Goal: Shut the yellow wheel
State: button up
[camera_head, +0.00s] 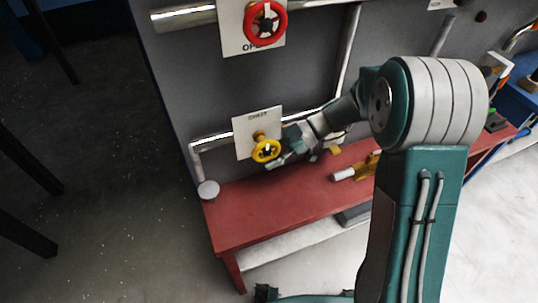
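The yellow wheel (266,151) is a small handwheel on a valve in front of a white label plate (243,140), low on the grey panel.
A red wheel (266,21) on a white plate is above. Metal pipes (345,50) run along the grey panel (205,90). A red bench (270,207) below holds a yellow-and-white tool (357,169). Open floor (100,200) lies to the left.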

jog(key=v, duration=1.2)
dwell(0.3)
jog(key=s+d+r+m+t+h, duration=0.2)
jog(key=s+d+m+t+h, duration=0.1)
jog(key=s+m, duration=0.4)
jog(key=s+d+r+m+t+h, duration=0.3)
jog(key=s+m+t+h, duration=0.1)
jog(key=s+m, duration=0.3)
jog(key=s+d+r+m+t+h, duration=0.3)
jog(key=s+m+t+h, duration=0.1)
jog(key=s+m, duration=0.3)
jog(key=shift+s+m+h, duration=0.35)
jog(key=shift+m+h, duration=0.05)
jog(key=shift+m, duration=0.6)
jog(key=shift+d+r, duration=0.1)
